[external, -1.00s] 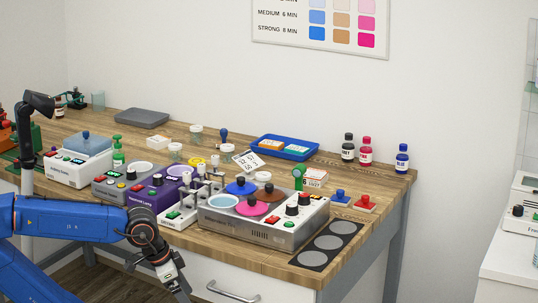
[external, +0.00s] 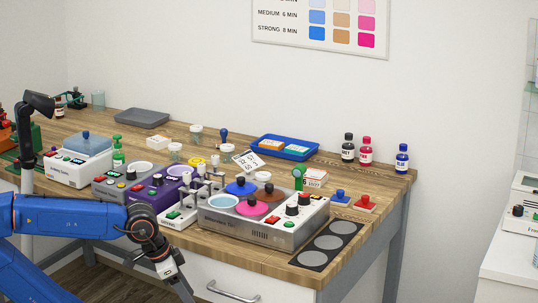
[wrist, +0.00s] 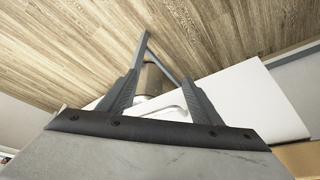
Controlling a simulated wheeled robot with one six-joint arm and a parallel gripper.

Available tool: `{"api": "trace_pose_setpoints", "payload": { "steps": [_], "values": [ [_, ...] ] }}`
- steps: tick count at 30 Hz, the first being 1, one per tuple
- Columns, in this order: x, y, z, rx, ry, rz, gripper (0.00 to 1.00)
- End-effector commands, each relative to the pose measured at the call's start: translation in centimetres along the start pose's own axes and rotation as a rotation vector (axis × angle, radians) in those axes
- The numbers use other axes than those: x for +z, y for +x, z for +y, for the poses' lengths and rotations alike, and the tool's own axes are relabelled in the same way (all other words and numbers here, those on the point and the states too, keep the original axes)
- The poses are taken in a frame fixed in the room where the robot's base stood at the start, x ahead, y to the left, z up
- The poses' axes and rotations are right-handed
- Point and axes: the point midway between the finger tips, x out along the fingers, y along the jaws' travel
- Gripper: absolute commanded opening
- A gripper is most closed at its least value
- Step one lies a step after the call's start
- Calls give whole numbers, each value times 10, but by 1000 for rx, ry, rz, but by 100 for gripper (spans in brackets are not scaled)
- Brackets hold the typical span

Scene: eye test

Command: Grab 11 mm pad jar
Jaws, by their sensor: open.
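Several small clear jars with pale lids stand on the wooden bench in the external view: one at the back (external: 196,134), one left of the front jars (external: 175,152), and one near the white card (external: 227,150). Their labels are too small to read, so I cannot tell which is the 11 mm pad jar. My gripper (external: 184,291) is low in front of the bench, below its top and well away from the jars. In the wrist view my gripper (wrist: 150,48) is open, its fingers pointing away; no jar shows there.
The wooden bench (external: 265,262) has a white drawer with a handle (external: 232,294) close to my gripper. A grey hotplate unit (external: 240,228), purple unit (external: 150,196) and small posts crowd the front edge. A blue tray (external: 285,150) and bottles (external: 365,151) stand behind.

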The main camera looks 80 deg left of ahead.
Motion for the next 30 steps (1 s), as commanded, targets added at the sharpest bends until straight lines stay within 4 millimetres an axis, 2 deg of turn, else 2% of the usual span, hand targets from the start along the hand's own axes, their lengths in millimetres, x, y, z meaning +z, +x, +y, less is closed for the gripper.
{"api": "trace_pose_setpoints", "payload": {
  "steps": [5, 12, 15, 20, 26, 30],
  "values": [
    [-27, -57, 0, 0, 0, 8, 59],
    [-72, -161, 0, 0, 0, 6, 59],
    [-88, -198, 0, 0, 0, 6, 59],
    [-110, -248, 0, 0, 0, 4, 59],
    [-148, -256, -16, -25, -89, -28, 59],
    [-181, -259, -34, -46, -166, -52, 59]
  ]
}}
